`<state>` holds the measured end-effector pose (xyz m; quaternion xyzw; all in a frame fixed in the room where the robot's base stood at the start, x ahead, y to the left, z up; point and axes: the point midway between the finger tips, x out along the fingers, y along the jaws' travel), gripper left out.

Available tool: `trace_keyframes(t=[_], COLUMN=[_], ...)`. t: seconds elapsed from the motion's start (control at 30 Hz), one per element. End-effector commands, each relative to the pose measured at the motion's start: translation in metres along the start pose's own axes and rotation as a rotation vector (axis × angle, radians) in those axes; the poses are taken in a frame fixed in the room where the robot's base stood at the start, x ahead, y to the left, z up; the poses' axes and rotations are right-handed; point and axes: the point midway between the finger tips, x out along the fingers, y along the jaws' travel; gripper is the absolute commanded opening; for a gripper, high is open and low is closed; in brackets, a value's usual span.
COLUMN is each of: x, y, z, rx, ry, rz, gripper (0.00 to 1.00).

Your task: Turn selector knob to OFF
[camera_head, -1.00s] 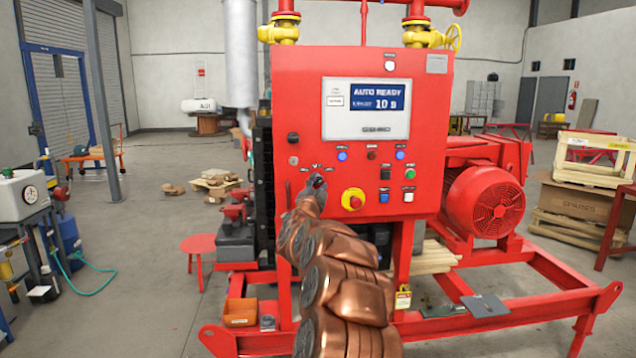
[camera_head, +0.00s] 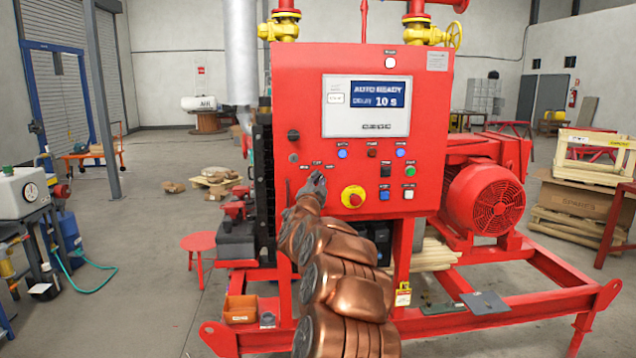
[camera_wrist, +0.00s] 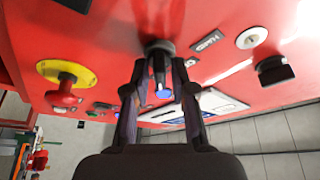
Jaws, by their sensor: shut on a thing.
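The red control panel (camera_head: 428,235) stands in front of me. Its screen (camera_head: 366,107) reads AUTO READY and 10 s. In the wrist view the selector knob (camera_wrist: 160,52) is a dark knob on the red panel face, between the two fingers of my gripper (camera_wrist: 160,88). The gripper is shut on the knob. A label beside it reads HAND. In the head view my gripper (camera_head: 316,184) is at the panel's lower left and mostly covers the knob. The knob's exact pointing direction is hard to tell.
A red mushroom button on a yellow ring (camera_head: 354,198) sits just right of my gripper; it also shows in the wrist view (camera_wrist: 64,92). Several small buttons and lamps are close by. A black knob (camera_wrist: 274,70) and a round keylock (camera_wrist: 251,38) are near the fingers.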

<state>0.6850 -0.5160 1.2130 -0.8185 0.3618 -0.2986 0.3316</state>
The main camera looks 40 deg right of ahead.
Motion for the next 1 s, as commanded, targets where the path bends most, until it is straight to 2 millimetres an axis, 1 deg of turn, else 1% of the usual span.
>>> trace_keyframes(t=[0.03, 0.27, 0.5, 0.8, 1.0], x=[-0.0002, -0.001, -0.0013, -0.0007, -0.0004], y=[0.0031, 0.0067, 0.0097, 0.0083, 0.0073], z=[0.0004, 0.002, 0.0017, -0.0004, -0.0006], rx=[-0.008, -0.103, -0.285, -0.528, -0.658], ry=[0.001, 0.002, 0.006, 0.009, 0.005], rz=[-0.001, -0.041, -0.116, -0.217, -0.27], gripper=[0.0, 0.0, 0.0, 0.0, 0.0])
